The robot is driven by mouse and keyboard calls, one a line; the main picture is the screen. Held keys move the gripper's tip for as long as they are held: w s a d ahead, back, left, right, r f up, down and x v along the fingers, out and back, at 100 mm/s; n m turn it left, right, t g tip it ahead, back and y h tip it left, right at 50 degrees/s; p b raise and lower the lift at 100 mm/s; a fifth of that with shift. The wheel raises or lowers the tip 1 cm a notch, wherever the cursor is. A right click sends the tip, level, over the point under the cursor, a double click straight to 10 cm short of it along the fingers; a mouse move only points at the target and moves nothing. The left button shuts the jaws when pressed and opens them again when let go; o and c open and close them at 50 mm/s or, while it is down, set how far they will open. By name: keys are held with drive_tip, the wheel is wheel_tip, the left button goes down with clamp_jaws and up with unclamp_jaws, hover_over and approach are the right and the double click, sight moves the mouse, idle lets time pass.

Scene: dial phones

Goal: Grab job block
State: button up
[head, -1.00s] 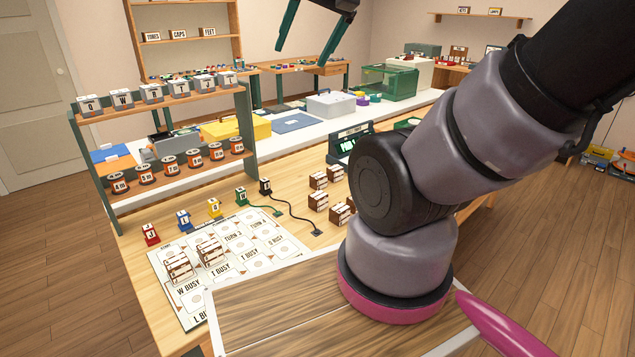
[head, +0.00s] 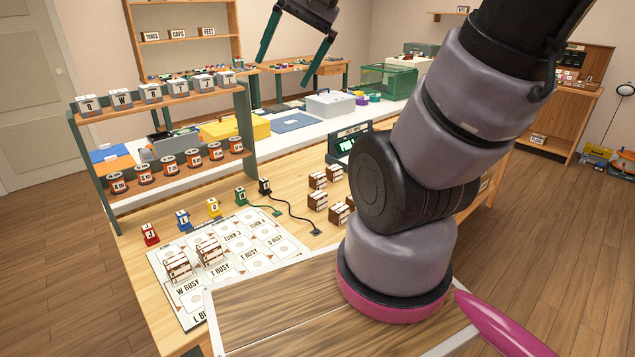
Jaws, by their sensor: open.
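My gripper (head: 285,74) is open and empty, high above the back of the bench, its two dark green fingers apart and pointing down. Several brown and white blocks (head: 318,200) stand in a cluster on the wooden bench, left of my arm. More brown and white blocks (head: 179,267) stand on the printed board (head: 226,268), with another stack (head: 210,250) beside them. Their lettering is too small to read, so I cannot tell which is the job block. My gripper touches none of them.
A two-tier rack (head: 248,132) with lettered blocks and spools stands at the left. Small coloured pieces, red (head: 150,234) to black (head: 265,187), line the board's far edge, two with cords. A dark device with a green screen (head: 344,146) stands behind the blocks.

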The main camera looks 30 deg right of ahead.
drive_tip(key=w+a+f+m+g+y, duration=0.1)
drive_tip(key=w+f+m+y, duration=0.5)
drive_tip(key=w, duration=0.5)
drive_tip(key=m+t, duration=0.7)
drive_tip(key=m, duration=0.7)
hover_over(312, 177)
drive_tip(key=s+a, duration=0.4)
drive_tip(key=a, duration=0.2)
wheel_tip(312, 177, down, 21)
drive_tip(key=d+f+m+h, duration=0.2)
drive_tip(key=d+f, duration=0.1)
drive_tip(key=f, duration=0.2)
drive_tip(key=s+d+f+m+t+h, duration=0.1)
drive_tip(key=d+f+m+h, duration=0.1)
drive_tip(key=f, duration=0.3)
drive_tip(key=d+f+m+t+h, duration=0.1)
drive_tip(key=d+f+m+h, duration=0.1)
drive_tip(key=d+f, duration=0.3)
drive_tip(key=shift+s+d+f+m, duration=0.1)
drive_tip(key=shift+s+m, duration=0.2)
drive_tip(key=shift+w+f, duration=0.2)
drive_tip(key=shift+f, duration=0.05)
drive_tip(key=x, duration=1)
drive_tip(key=shift+w+f, duration=0.1)
drive_tip(key=shift+f, duration=0.05)
drive_tip(key=c, duration=1.4)
